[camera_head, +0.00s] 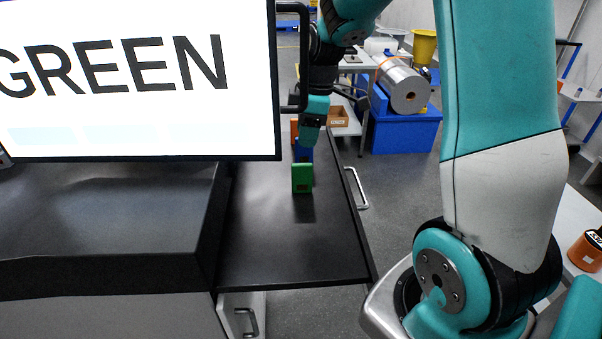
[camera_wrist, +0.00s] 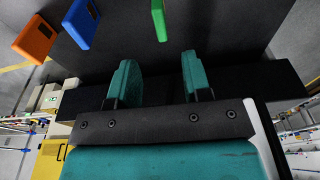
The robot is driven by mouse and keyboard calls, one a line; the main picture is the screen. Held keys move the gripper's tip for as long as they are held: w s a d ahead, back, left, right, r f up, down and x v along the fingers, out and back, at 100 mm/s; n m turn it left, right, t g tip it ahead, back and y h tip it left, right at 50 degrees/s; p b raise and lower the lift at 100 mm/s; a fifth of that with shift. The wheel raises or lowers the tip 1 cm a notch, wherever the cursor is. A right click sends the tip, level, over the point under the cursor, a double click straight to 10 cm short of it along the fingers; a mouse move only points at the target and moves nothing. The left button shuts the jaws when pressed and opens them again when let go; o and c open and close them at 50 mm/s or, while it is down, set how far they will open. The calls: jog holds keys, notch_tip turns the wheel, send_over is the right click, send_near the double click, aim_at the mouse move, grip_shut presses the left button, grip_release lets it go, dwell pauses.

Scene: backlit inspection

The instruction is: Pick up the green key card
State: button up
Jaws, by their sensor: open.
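The green key card (camera_head: 302,178) stands upright on the black tabletop (camera_head: 285,238), nearest to the camera in a row of cards in the head view. It also shows at the top of the wrist view (camera_wrist: 159,20), beyond my gripper's fingers and apart from them. A blue card (camera_head: 304,152) and an orange card (camera_head: 295,128) stand behind it in the head view. My gripper (camera_wrist: 155,82) is open and empty, its two teal fingers spread. In the head view the gripper end of my arm is above and behind the cards; its fingertips are hard to make out there.
A large screen (camera_head: 130,80) reading "GREEN" stands left of the cards. The tabletop in front of the green card is clear. A metal handle (camera_head: 356,188) sticks out at the table's right edge. A blue crate (camera_head: 405,130) with a large roll stands farther back.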

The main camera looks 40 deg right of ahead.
aim_at(302, 164)
jog(key=f, duration=0.3)
jog(key=f+p, duration=0.1)
jog(key=f, duration=0.1)
jog(key=shift+w+a+f, duration=0.15)
jog(key=shift+w+a, duration=0.05)
jog(key=shift+a, duration=0.2)
jog(key=shift+w+a+f+p, duration=0.1)
jog(key=shift+f+p, duration=0.5)
jog(key=shift+f, duration=0.8)
jog(key=shift+a+f+p, duration=0.1)
jog(key=shift+f+p, duration=0.5)
jog(key=shift+f, duration=0.75)
grip_shut()
